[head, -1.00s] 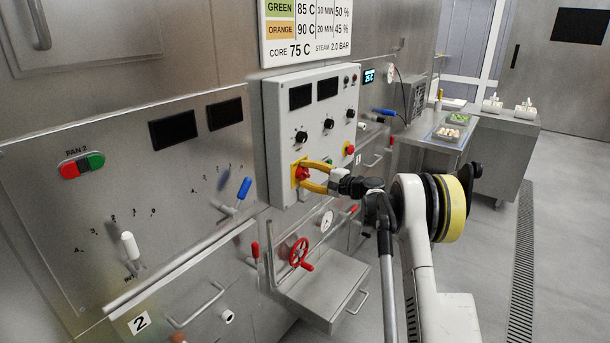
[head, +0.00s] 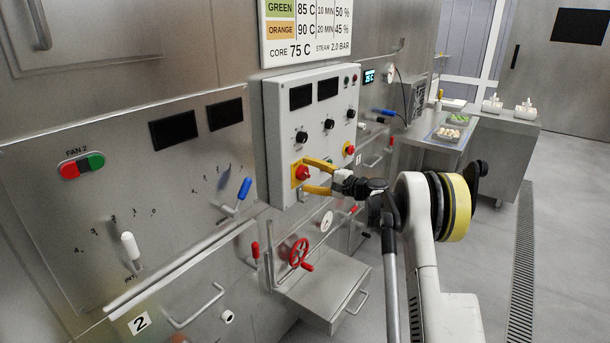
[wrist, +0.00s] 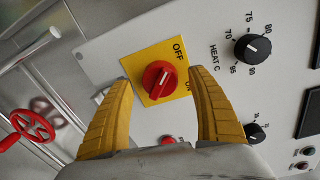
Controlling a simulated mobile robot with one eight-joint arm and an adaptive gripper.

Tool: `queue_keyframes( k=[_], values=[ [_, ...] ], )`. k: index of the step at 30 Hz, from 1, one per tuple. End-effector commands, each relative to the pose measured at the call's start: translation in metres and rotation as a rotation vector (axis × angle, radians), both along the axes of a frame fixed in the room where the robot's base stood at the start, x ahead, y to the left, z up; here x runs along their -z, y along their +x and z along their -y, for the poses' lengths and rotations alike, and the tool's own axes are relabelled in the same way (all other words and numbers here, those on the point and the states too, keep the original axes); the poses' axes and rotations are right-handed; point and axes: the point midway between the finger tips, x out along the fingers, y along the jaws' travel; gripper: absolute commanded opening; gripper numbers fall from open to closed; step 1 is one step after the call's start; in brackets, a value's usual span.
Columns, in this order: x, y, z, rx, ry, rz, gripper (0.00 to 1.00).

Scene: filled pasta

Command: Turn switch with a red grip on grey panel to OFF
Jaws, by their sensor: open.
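The switch's red grip (head: 303,173) sits on a yellow plate on the lower left of the grey panel (head: 287,143). In the wrist view the red grip (wrist: 159,79) is in the middle, with OFF lettering above right and ON at right, partly hidden by a finger. The grip's raised ridge seems to slant up right, toward OFF. My gripper (head: 311,176) is open, with one yellow finger on each side of the grip. In the wrist view a gap shows between the grip and both fingers.
Black knobs (wrist: 252,47) and another red button (head: 348,149) are on the same panel. Below it are a red handwheel (head: 300,253) and a drawer-like steel box (head: 330,292). A blue-handled lever (head: 244,188) stands out to the left. Open floor lies at right.

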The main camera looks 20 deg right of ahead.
Motion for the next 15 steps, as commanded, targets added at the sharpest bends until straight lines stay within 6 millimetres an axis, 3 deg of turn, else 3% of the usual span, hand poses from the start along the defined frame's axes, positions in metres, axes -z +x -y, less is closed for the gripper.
queue_keyframes(
  k=[9,15],
  values=[
    [-0.005,-0.06,0.037,0.003,0.0,0.0,0.69],
    [-0.007,-0.085,0.052,0.002,0.0,0.001,0.69]
  ],
)
